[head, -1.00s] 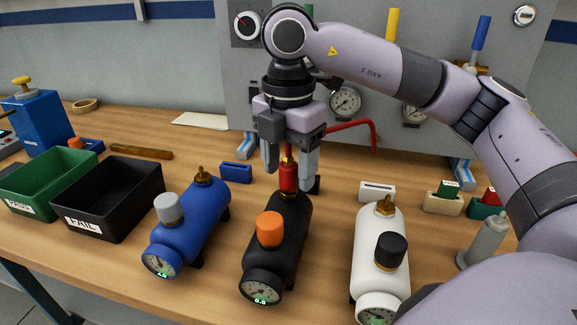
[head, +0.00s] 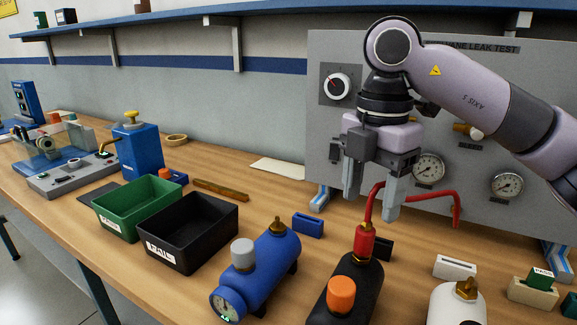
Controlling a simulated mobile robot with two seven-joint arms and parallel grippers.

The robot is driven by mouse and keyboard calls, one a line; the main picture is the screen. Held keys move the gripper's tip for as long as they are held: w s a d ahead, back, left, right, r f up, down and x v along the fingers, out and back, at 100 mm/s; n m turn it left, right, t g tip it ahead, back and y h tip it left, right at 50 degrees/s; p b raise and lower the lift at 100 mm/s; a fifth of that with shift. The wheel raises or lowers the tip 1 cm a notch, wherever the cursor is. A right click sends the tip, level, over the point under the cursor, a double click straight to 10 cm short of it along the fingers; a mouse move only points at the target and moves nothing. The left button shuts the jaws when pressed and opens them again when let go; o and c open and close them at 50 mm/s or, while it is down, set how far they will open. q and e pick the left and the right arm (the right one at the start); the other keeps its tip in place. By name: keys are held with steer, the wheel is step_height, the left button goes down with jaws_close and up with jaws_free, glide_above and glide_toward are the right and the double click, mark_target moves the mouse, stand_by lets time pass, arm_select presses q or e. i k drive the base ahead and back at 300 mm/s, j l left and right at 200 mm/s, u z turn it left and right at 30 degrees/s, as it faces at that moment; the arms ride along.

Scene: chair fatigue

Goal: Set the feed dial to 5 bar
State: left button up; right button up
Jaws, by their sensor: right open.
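The feed dial appears to be the round black-and-white knob (head: 339,87) on the grey test panel (head: 480,90), with a small red mark at its upper left. Its setting is too small to read. My right gripper (head: 371,205) is open and empty, fingers pointing down, in front of the panel and below and right of the knob. It is apart from the knob. Below it, a red coupling (head: 364,241) with a red hose (head: 415,189) sits on top of the black cylinder (head: 347,291). My left gripper is not in view.
Two gauges (head: 428,168) are on the panel. The blue cylinder (head: 262,270) and white cylinder (head: 457,305) flank the black one. Green (head: 118,222) and black bins (head: 165,254) stand at left. A shelf (head: 200,22) runs along the wall.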

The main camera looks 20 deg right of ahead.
mark_target(338, 85)
steer(key=k, duration=1)
